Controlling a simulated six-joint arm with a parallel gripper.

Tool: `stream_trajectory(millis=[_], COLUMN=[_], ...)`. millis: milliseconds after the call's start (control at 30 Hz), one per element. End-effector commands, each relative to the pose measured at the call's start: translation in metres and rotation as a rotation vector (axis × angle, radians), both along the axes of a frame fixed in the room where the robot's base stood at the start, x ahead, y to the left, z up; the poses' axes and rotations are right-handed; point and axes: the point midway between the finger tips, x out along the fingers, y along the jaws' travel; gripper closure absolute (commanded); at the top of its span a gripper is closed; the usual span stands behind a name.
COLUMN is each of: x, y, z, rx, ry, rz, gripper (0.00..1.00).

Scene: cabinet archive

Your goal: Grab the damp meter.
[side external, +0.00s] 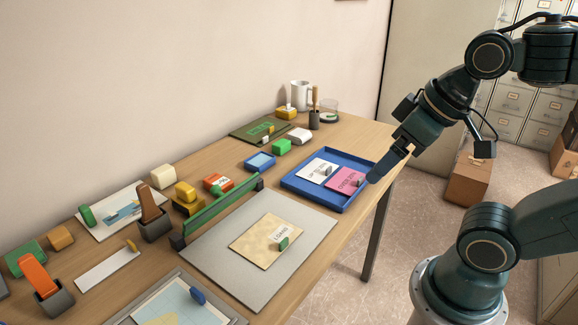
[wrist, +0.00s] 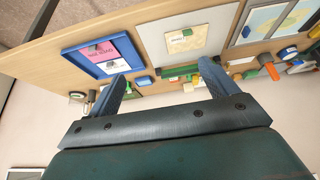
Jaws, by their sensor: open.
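My gripper (side external: 378,172) hangs beside the right edge of the blue tray, over the table's right side. Its two fingers are spread and empty in the wrist view (wrist: 163,88). I cannot tell for sure which small item is the damp meter. An orange-red block with a pale label (side external: 218,184) lies behind the green bar. A small blue item with a pale face (side external: 259,162) lies left of the tray; it also shows in the wrist view (wrist: 143,80). Both are apart from my gripper.
The blue tray (side external: 289,181) holds a white card and a pink card. A grey board (side external: 205,245) with a beige sheet lies left of it. A long green bar (side external: 222,207) stands at its back edge. A mug (side external: 300,95) and pen cup (side external: 314,119) stand at the far end.

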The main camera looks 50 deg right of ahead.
Motion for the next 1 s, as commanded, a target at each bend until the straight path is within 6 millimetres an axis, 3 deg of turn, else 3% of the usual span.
stream_trajectory(millis=[367,567,767,1000], x=[0.001,0.012,0.041,0.093], y=[0.000,0.000,0.000,0.001], z=[0.001,0.010,0.030,0.056], rx=[0.001,0.020,0.065,0.134], ry=[0.000,0.014,0.048,0.100], rz=[-0.003,-0.037,-0.128,-0.282], gripper=[0.04,0.04,0.04,0.04])
